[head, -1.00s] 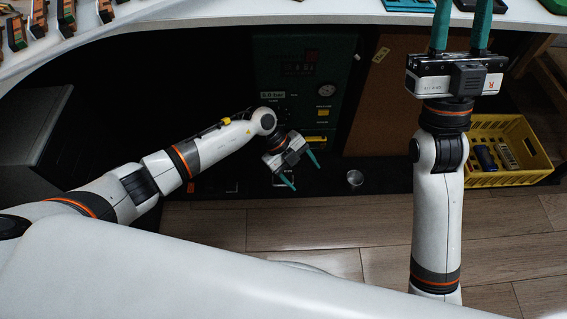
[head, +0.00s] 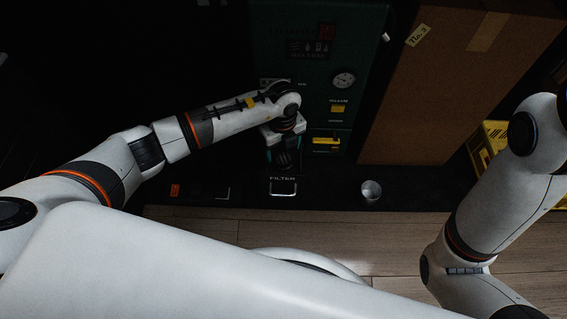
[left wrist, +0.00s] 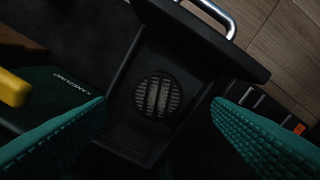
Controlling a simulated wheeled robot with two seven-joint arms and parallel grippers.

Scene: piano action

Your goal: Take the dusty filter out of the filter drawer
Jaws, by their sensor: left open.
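The filter drawer (left wrist: 120,85) is pulled open in the left wrist view, with its dark front panel and metal handle (left wrist: 215,14) at the top. The dusty filter (left wrist: 158,95), a round dark piece with a pale grey slotted mesh, lies inside it. In the head view the drawer's front carries the word FILTER and a handle (head: 283,188). My left gripper (left wrist: 160,130) is open, its two teal fingers on either side of the filter, holding nothing. In the head view it points down behind the handle and its fingers are mostly hidden. My right gripper is out of view.
The dark green machine panel (head: 300,75) with a gauge and yellow parts stands behind the drawer. A brown cardboard box (head: 430,90) is to its right. A small metal cup (head: 371,191) stands right of the drawer. A yellow crate (head: 490,140) is partly hidden by my right arm.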

